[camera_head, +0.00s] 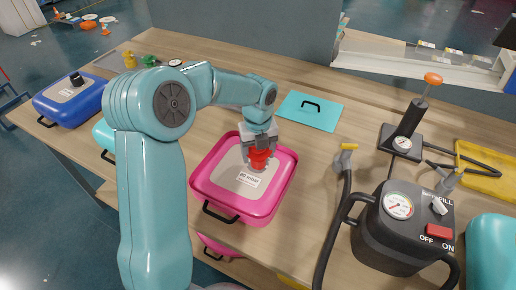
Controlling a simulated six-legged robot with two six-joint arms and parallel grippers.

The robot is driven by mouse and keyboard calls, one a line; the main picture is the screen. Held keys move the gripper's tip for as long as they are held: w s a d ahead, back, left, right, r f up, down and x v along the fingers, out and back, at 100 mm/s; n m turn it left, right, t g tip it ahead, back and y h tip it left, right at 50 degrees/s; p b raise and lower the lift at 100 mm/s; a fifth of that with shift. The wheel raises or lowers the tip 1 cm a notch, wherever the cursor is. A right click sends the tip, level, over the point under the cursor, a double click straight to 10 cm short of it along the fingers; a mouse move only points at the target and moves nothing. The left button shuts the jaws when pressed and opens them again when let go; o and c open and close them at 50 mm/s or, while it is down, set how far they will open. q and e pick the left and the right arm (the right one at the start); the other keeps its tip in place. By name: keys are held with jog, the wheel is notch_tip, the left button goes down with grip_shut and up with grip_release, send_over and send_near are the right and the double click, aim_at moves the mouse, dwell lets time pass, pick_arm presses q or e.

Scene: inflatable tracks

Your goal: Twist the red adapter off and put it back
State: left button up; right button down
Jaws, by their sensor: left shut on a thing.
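The red adapter (261,159) is on top of the pink box-shaped inflatable (272,192), near the upper middle of its beige label panel. My left gripper (258,150) points down from above and is shut on the red adapter. The adapter's lower edge is close to the panel; I cannot tell whether it is seated or slightly lifted. My right gripper is not in view.
A hand pump (406,135) stands behind. A teal panel (308,110) lies at the back. A blue case (70,100) is far left.

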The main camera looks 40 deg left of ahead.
pick_arm(q)
jog(key=shift+m+p, duration=0.3)
jog(key=shift+m, duration=0.7)
jog(key=shift+r+m+p, duration=0.15)
jog(key=shift+m+p, duration=0.5)
jog(key=shift+m, duration=0.15)
jog(key=shift+m+p, duration=0.45)
jog(key=shift+m, duration=0.95)
jog(key=shift+r+p, duration=2.3)
jog(key=shift+r, duration=0.1)
